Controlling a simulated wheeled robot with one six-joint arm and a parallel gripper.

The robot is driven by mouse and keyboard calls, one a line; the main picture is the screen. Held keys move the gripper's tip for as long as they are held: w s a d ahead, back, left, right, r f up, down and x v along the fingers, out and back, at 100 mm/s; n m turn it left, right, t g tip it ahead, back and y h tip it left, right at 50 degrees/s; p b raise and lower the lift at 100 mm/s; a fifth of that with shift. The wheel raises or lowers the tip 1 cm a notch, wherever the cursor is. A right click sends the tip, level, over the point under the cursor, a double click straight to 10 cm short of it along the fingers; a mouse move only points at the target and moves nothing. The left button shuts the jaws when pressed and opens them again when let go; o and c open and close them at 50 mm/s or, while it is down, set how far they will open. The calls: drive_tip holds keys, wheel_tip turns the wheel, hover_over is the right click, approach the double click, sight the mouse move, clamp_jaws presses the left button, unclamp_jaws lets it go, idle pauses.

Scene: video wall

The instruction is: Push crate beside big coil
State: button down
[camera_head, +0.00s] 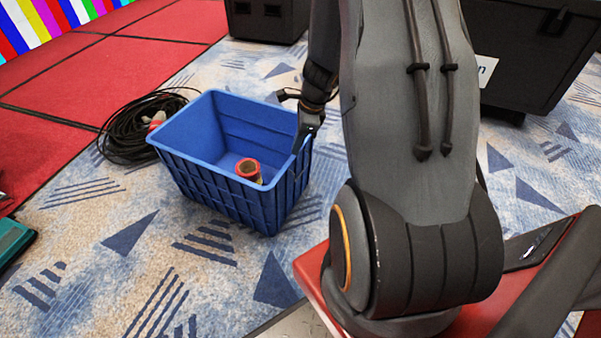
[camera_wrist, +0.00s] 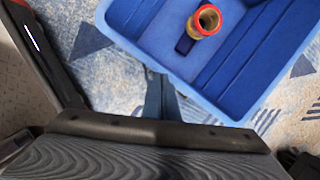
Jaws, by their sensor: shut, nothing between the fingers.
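The blue crate (camera_head: 222,203) stands upright on the patterned carpet and holds a short red-rimmed tube (camera_head: 248,170). A big coil of black cable (camera_head: 120,137) lies at the crate's left, at the edge of the red floor; the crate's left corner hides part of it, and I cannot tell whether they touch. My gripper (camera_head: 302,143) is shut and empty at the crate's right wall. In the wrist view my gripper (camera_wrist: 160,97) points at the outside of the crate (camera_wrist: 180,80); whether it touches is unclear.
A red-and-grey connector (camera_head: 156,121) lies by the coil. A teal box (camera_head: 12,240) is at the left edge. Black cases (camera_head: 265,20) stand at the back, another (camera_head: 535,60) at the right. Carpet in front of the crate is clear.

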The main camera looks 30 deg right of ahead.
drive_tip(key=s+d+f+m, duration=0.2)
drive_tip(key=d+f+m, duration=0.2)
drive_tip(key=d+f, duration=0.25)
drive_tip(key=w+a+f+b, duration=0.2)
drive_tip(key=w+f+b, duration=0.3)
drive_tip(key=f+b, duration=0.2)
drive_tip(key=shift+a+f+m+h, duration=0.25)
drive_tip(key=shift+f+m+h, duration=0.05)
drive_tip(key=shift+f, duration=0.9)
drive_tip(key=shift+w, duration=0.1)
